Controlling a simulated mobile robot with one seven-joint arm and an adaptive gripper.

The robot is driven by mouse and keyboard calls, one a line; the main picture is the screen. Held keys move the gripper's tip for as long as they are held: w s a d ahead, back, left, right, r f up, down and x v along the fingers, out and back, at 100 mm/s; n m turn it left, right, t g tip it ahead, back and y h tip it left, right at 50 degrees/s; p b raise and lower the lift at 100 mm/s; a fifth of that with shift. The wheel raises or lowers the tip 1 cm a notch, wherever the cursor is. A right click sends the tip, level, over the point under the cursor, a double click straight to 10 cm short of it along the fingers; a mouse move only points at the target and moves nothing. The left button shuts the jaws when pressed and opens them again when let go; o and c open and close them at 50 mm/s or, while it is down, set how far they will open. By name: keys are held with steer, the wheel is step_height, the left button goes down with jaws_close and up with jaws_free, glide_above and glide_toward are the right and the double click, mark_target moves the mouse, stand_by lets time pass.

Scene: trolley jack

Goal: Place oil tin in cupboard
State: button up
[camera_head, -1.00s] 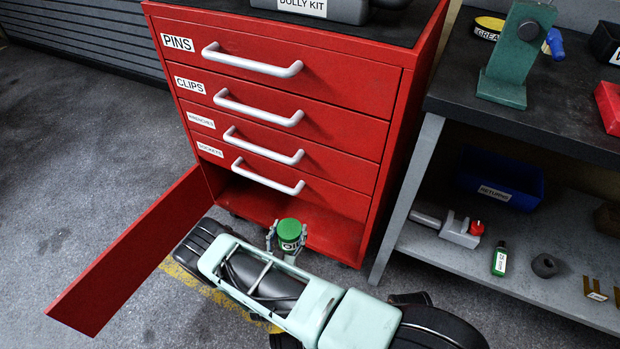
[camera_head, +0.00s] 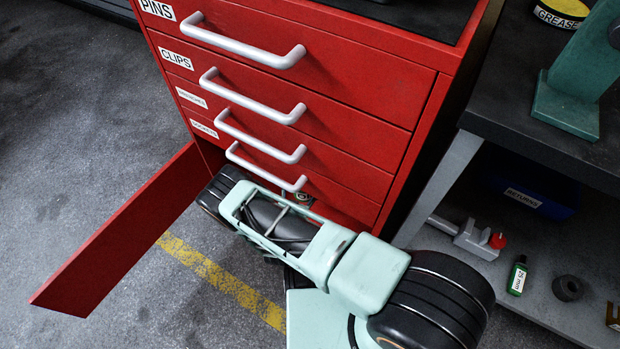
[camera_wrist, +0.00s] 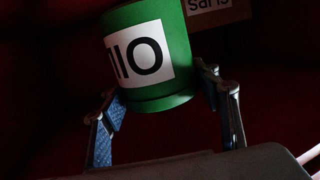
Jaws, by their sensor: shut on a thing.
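The green oil tin (camera_wrist: 150,55) with a white label fills the upper middle of the wrist view, its label appearing upside down. My gripper (camera_wrist: 162,93) is shut on it, with one finger on each side. Dark red surfaces of the cupboard (camera_wrist: 45,60) surround the tin. In the head view, the cupboard is the low compartment under the drawers of the red cabinet (camera_head: 400,190). Its door (camera_head: 125,230) stands open to the left. My arm covers most of the opening, and the tin is largely hidden there. I cannot tell whether the tin touches the cupboard floor.
A brown box (camera_wrist: 222,12) with a partly visible label is behind the tin. Several drawers with grey handles (camera_head: 250,150) are closed above the opening. A workbench (camera_head: 480,120) with a lower shelf stands right of the cabinet. Floor left of the door is clear.

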step_height(320, 180, down, 8)
steer(key=b, duration=0.3)
steer(key=shift+r, duration=0.15)
steer(key=o, duration=1.5)
steer(key=shift+f, duration=0.2)
steer(key=shift+r, duration=0.2)
steer(key=shift+s, duration=0.1)
